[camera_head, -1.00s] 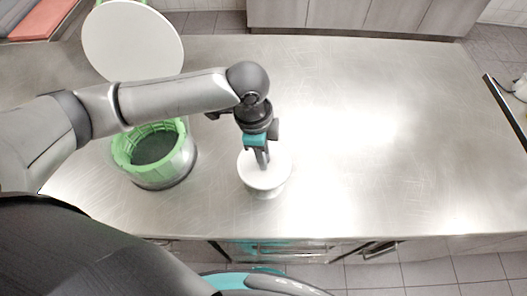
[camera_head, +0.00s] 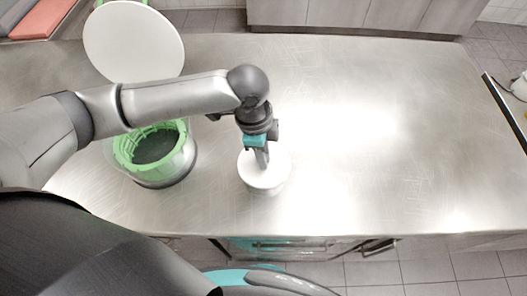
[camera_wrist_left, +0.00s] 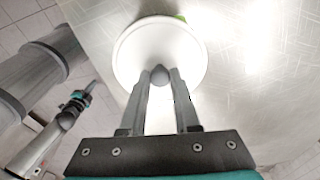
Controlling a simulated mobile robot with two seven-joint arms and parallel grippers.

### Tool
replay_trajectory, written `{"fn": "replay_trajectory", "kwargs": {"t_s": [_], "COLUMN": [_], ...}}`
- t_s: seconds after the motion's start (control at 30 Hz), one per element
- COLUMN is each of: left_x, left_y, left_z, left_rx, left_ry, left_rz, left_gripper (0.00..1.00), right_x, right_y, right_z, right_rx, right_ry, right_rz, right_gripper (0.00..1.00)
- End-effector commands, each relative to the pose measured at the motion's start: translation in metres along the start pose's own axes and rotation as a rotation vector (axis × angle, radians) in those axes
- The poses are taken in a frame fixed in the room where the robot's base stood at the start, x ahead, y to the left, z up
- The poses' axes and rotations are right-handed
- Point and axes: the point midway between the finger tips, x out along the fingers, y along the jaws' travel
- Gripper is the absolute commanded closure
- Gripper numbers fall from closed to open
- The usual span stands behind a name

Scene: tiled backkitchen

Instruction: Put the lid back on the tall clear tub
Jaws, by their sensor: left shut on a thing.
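A round white lid (camera_head: 264,164) with a small grey knob (camera_wrist_left: 160,73) is under my left gripper (camera_head: 261,158). The gripper's fingers are shut on the knob, as the left wrist view shows. A pale, narrower body (camera_head: 266,190) shows just below the lid's near edge. The lid hides most of it, so I cannot tell if it is the tall clear tub or if the lid sits flush. The lid also shows in the left wrist view (camera_wrist_left: 130,55), with a bit of green past its far edge.
A clear container (camera_head: 166,181) with a green slotted insert (camera_head: 182,152) stands left on the steel counter (camera_head: 380,150), partly behind my left arm. A larger white disc (camera_head: 133,40) with green behind it is at the back left. The counter's right side is clear.

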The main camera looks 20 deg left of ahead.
Motion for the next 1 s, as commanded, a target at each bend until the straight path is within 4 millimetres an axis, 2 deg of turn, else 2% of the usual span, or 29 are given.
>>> {"fn": "replay_trajectory", "kwargs": {"t_s": [0.47, 0.9, 0.93, 1.0], "left_x": [-0.0002, 0.0005, 0.0005, 0.0005], "left_y": [0.0000, -0.0001, -0.0001, -0.0001], "left_z": [-0.0001, -0.0001, -0.0001, 0.0000], "left_rx": [0.000, 0.000, 0.000, 0.000], "left_ry": [0.000, 0.000, 0.000, 0.000], "left_rz": [0.000, 0.000, 0.000, 0.000], "left_gripper": [1.00, 1.00, 0.67, 0.59], "right_x": [-0.0095, -0.0095, -0.0095, -0.0095], "right_y": [0.0004, 0.0005, 0.0005, 0.0005], "right_z": [-0.0008, -0.0008, -0.0008, -0.0008], "right_rx": [0.000, 0.000, 0.000, 0.000], "right_ry": [0.000, 0.000, 0.000, 0.000], "right_rz": [0.000, 0.000, 0.001, 0.001], "right_gripper": [1.00, 1.00, 1.00, 1.00]}}
